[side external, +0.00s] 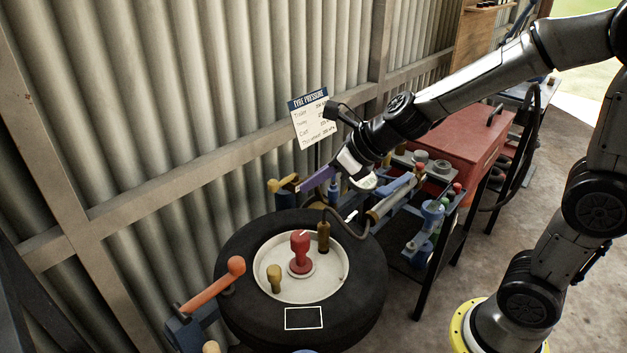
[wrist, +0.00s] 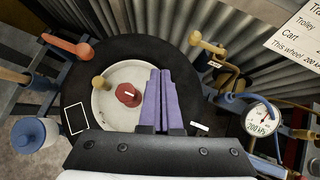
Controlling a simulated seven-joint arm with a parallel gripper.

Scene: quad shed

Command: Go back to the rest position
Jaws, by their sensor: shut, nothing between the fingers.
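My gripper (side external: 304,187) is shut, with its purple fingers side by side and nothing between them. In the side view it hangs above the far edge of the tyre, in front of the wall. In the wrist view the fingers (wrist: 160,78) overlap the white wheel disc and cover part of it. The black tyre (side external: 355,318) lies flat with a pale wheel disc (side external: 325,285). A red knob (side external: 300,250) stands near the disc's middle, with a brass peg (side external: 274,279) beside it. A brass hose end (side external: 323,237) stands at the disc's far right side.
A dial gauge (wrist: 262,118) reads about 200 kPa. A tyre pressure card (side external: 313,117) hangs by the corrugated wall. An orange-handled lever (side external: 212,287) stands left of the tyre. A bench with a red toolbox (side external: 460,140) is at the right. Open space lies above the tyre.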

